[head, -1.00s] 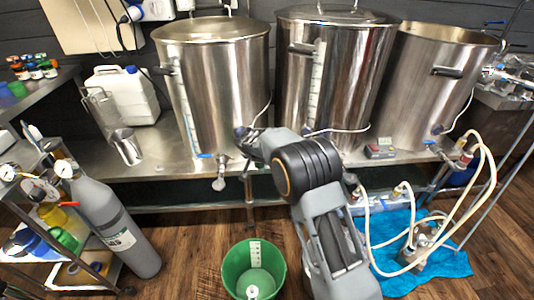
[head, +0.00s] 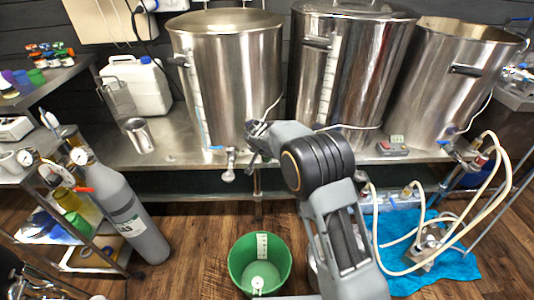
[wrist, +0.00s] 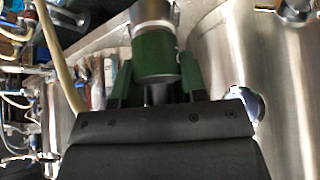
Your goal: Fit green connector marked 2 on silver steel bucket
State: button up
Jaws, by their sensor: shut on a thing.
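In the wrist view my gripper (wrist: 155,85) is shut on a green connector (wrist: 155,54), a short cylinder with metal at both ends. Its marking is not readable. In the head view my gripper (head: 258,138) is small and dark, in front of the lower right side of the left steel vessel; the connector is not clear there. A silvery curved edge (head: 311,262) shows beside my arm, right of the green bucket (head: 260,262). It may be the silver steel bucket, but my arm hides most of it.
Steel vessels (head: 225,75) with taps stand on a steel bench, with a jug (head: 139,136) at left. A gas cylinder (head: 125,215) and cart stand at left. Pale hoses and a pump (head: 430,245) lie on a blue cloth at right. Bare wood floor shows left of the green bucket.

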jog(key=shift+r+p, duration=0.7)
jog(key=shift+r, duration=1.2)
